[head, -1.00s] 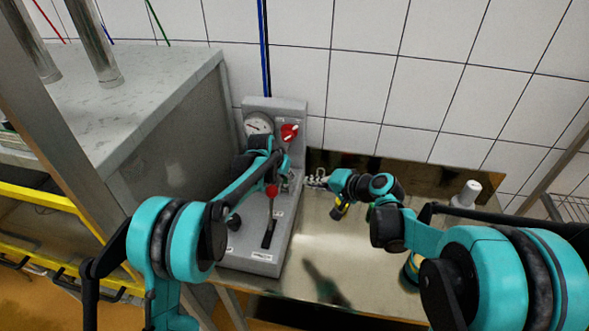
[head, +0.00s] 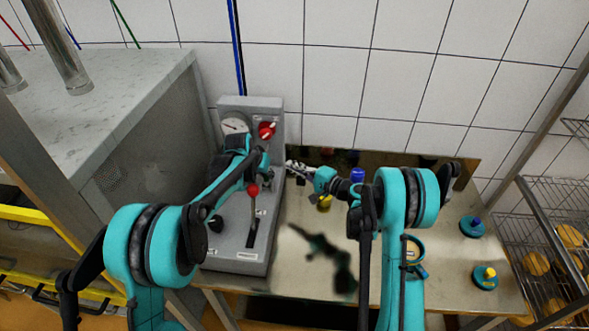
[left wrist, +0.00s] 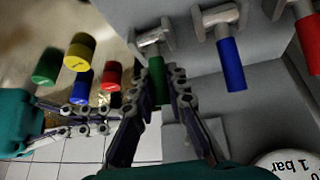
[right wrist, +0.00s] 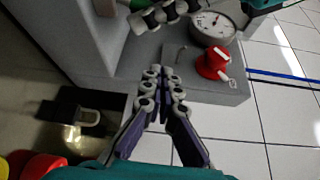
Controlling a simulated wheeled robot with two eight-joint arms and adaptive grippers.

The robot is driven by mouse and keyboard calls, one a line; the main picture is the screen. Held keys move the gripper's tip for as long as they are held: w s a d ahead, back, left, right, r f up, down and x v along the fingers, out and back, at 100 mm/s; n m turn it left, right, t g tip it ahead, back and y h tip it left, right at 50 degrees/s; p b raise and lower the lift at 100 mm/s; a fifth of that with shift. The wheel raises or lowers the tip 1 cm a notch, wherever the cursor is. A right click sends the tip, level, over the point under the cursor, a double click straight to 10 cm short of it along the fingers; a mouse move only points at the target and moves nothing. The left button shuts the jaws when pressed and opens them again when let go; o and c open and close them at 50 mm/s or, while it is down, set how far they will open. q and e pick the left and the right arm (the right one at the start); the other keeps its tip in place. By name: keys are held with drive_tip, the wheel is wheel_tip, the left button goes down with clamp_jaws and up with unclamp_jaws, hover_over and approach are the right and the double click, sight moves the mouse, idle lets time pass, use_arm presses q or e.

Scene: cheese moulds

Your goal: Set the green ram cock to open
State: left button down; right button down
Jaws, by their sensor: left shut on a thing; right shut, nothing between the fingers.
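The green ram cock (left wrist: 157,78) has a green handle on a metal stem at the console's face. My left gripper (left wrist: 163,92) is shut on this green handle in the left wrist view, one finger on each side. The handle points about the same way as the blue cock handle (left wrist: 231,65) beside it. In the head view my left arm covers the cocks. My right gripper (right wrist: 162,78) is shut and empty, close to the console in the right wrist view. It also shows in the left wrist view (left wrist: 85,118) and the head view (head: 297,168).
A red cock handle (left wrist: 309,42) sits past the blue one. The grey console (head: 240,257) carries a gauge (head: 235,126), a red knob (head: 267,130) and a red-balled lever (head: 252,190). Several coloured cylinders stand on the table near my right gripper. A wire rack (head: 545,195) stands at right.

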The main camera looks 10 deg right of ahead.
drive_tip(key=x, duration=0.6)
drive_tip(key=shift+a, duration=0.4)
drive_tip(key=shift+s+a+r, duration=0.1)
drive_tip(key=shift+s+a, duration=0.25)
drive_tip(key=shift+s, duration=0.4)
drive_tip(key=shift+s+a+r, duration=0.1)
drive_tip(key=shift+s+a, duration=0.25)
drive_tip(key=shift+s, duration=0.45)
